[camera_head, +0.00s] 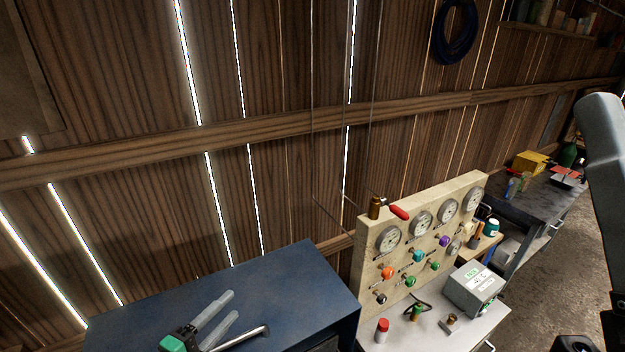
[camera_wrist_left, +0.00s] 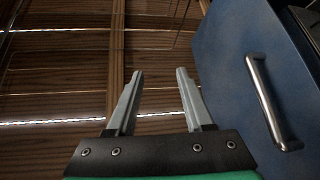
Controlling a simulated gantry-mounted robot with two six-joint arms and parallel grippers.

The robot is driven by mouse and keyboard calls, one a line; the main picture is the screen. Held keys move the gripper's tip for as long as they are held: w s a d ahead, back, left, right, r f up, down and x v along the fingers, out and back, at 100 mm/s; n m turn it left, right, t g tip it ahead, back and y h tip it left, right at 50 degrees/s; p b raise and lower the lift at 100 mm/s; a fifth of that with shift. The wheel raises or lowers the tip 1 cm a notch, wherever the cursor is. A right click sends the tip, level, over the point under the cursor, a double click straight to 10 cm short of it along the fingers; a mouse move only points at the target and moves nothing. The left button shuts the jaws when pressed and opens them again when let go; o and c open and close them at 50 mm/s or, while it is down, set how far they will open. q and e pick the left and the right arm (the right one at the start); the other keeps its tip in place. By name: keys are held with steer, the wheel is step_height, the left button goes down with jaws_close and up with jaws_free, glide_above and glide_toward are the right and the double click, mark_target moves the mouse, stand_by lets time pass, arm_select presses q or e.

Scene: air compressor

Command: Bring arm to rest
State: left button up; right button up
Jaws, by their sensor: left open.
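My left gripper (camera_head: 222,318) is at the bottom of the head view, in front of the blue cabinet (camera_head: 268,277). Its two grey fingers are apart with nothing between them. In the left wrist view the open fingers (camera_wrist_left: 160,75) point toward the plank wall, and the blue cabinet (camera_wrist_left: 228,55) with its metal handle (camera_wrist_left: 272,103) is on the right. A grey arm link of mine stands at the right edge of the head view. My right gripper's jaws cannot be made out.
A gauge panel (camera_head: 420,240) with coloured knobs stands right of the cabinet. A red-capped bottle (camera_head: 382,330) and a grey box (camera_head: 474,288) are on the light worktop (camera_head: 395,338) before it. A dark workbench (camera_head: 545,200) stands farther right. Open floor (camera_head: 550,280) lies beside it.

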arm_select(q)
steer(key=s+d+r+m+t, duration=0.3)
steer(key=r+m, duration=0.2)
steer(key=r, duration=1)
steer(key=s+d+r+m+t, duration=0.2)
steer(key=r+m+t, duration=0.2)
steer(key=r, duration=1.2)
steer(key=s+a+r+m+t+y, duration=0.2)
steer(key=s+r+m+t, duration=0.1)
steer(key=s+r, duration=0.2)
steer(key=s+a+r+m+t+y, duration=0.2)
steer(key=s+r+m, duration=0.1)
steer(key=s+r, duration=0.3)
steer(key=shift+s+a+r+m+t+y, duration=0.2)
steer(key=shift+s+a+m+t+y, duration=0.1)
steer(key=shift+s+a+m+t, duration=0.15)
steer(key=shift+d+f, duration=0.1)
steer(key=shift+d, duration=0.05)
step_height(320, 180, down, 47)
steer(key=b, duration=4.7)
steer(key=shift+f, duration=0.15)
